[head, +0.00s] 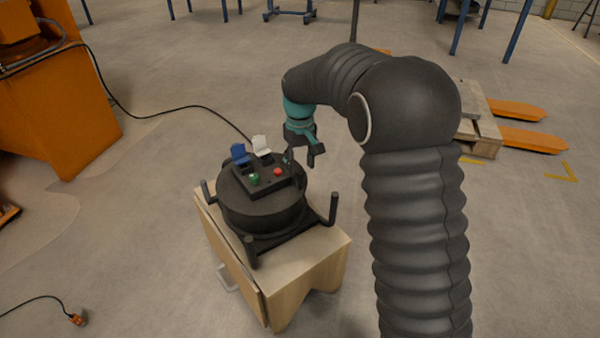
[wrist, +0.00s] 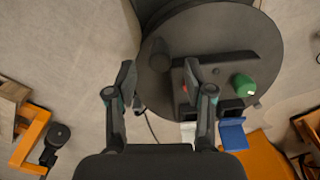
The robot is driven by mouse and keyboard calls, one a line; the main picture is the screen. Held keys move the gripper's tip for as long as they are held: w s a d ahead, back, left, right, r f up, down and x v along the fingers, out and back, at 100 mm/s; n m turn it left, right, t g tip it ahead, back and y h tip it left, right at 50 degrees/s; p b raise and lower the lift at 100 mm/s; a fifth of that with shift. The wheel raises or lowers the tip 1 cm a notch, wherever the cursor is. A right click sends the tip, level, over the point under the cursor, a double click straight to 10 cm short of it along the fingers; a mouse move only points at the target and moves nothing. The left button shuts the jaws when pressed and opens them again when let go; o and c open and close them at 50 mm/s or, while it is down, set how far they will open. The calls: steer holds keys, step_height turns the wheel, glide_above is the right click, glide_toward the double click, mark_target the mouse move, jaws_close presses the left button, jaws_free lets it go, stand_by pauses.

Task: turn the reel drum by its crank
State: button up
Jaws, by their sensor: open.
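The reel drum (head: 262,212) is a dark round drum lying flat on a wooden cabinet. It also fills the upper right of the wrist view (wrist: 215,30). A short dark upright peg (wrist: 160,53), which looks like the crank's grip, stands near the drum's edge in the wrist view. My gripper (head: 303,153) is open and empty, above the drum's far right edge in the head view. In the wrist view its two fingers (wrist: 158,80) are spread on either side of the line to the peg, apart from it. In the head view the peg is hard to make out beside my gripper.
A black block on the drum carries a green knob (head: 254,179), a red button (head: 278,171), a blue piece (head: 240,154) and a white piece (head: 261,144). Dark posts (head: 333,208) rise around the drum. The wooden cabinet (head: 310,268) stands on open floor; a pallet (head: 482,130) is at right.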

step_height(320, 180, up, 8)
steer(key=shift+c, duration=0.3)
